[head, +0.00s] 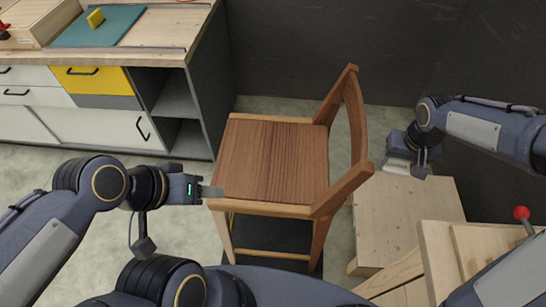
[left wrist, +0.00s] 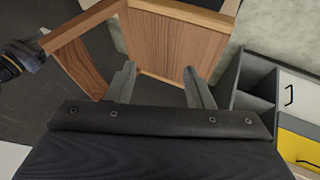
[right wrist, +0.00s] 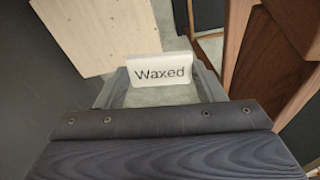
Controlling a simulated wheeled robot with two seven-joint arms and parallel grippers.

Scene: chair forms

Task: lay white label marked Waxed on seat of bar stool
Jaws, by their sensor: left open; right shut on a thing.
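The white label marked Waxed (right wrist: 160,72) is held between the fingers of my right gripper (right wrist: 158,85); its black lettering faces the right wrist camera. In the head view the label (head: 397,167) is at the right, above a pale wooden surface and apart from the stool. The bar stool is wooden, with a bare brown slatted seat (head: 272,160) and a curved backrest on its right side. My left gripper (head: 212,192) is open and empty at the seat's left front edge. In the left wrist view its fingers (left wrist: 163,85) are apart in front of the stool seat (left wrist: 165,50).
A pale wooden box (head: 405,215) is right of the stool. A wooden bench with a red-knobbed lever (head: 521,213) is at lower right.

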